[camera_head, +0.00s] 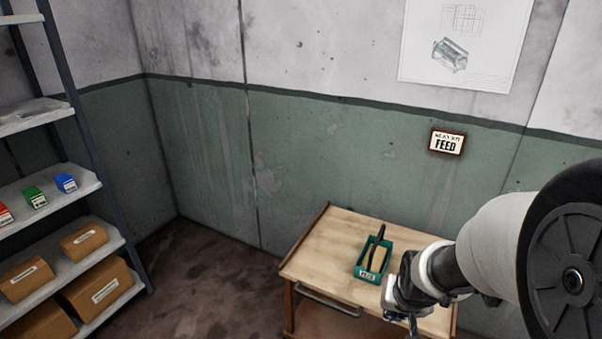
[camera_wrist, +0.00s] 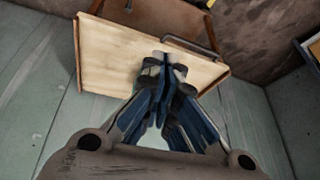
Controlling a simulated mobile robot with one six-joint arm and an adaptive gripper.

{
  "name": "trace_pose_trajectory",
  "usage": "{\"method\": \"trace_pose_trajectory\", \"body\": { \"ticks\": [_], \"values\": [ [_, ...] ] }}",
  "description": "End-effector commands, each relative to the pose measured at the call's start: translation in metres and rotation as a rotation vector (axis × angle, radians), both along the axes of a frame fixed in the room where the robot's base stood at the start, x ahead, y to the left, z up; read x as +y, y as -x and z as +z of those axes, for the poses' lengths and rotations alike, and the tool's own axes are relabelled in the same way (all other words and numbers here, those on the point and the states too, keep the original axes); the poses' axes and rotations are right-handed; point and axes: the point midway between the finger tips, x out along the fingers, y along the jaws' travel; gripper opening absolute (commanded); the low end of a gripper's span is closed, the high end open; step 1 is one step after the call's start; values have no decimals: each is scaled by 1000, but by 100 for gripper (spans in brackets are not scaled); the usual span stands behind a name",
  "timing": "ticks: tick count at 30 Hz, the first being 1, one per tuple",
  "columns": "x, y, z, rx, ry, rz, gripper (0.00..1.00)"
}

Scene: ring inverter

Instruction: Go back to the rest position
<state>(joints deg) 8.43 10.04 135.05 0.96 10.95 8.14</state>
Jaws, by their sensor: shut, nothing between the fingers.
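My gripper (camera_head: 402,300) is over the right part of a wooden table (camera_head: 325,240) in the head view, at the end of my arm, which reaches in from the right. In the wrist view, my gripper (camera_wrist: 166,85) has its fingers together with nothing seen between them. The table top (camera_wrist: 110,60) lies beyond the fingertips, which seem to be above it and apart from it. A teal tray (camera_head: 360,271) with a label stands on the table, left of my gripper. It holds a dark, long thing and something tan. The fingers hide part of the table in the wrist view.
A metal shelf (camera_head: 60,198) at the left bears small coloured boxes (camera_head: 35,197) and cardboard boxes (camera_head: 84,241). A "FEED" sign (camera_head: 447,142) and a drawing sheet (camera_head: 462,45) hang on the wall behind the table. The floor (camera_head: 190,265) between shelf and table is clear.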

Motion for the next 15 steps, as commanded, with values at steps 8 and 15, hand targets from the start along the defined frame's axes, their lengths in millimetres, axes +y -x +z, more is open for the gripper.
{"method": "trace_pose_trajectory", "body": {
  "ticks": [8, 15],
  "values": [
    [36, 80, 100, -5, 31, 140, 0],
    [54, 160, 142, 4, 56, 241, 0]
  ]
}}
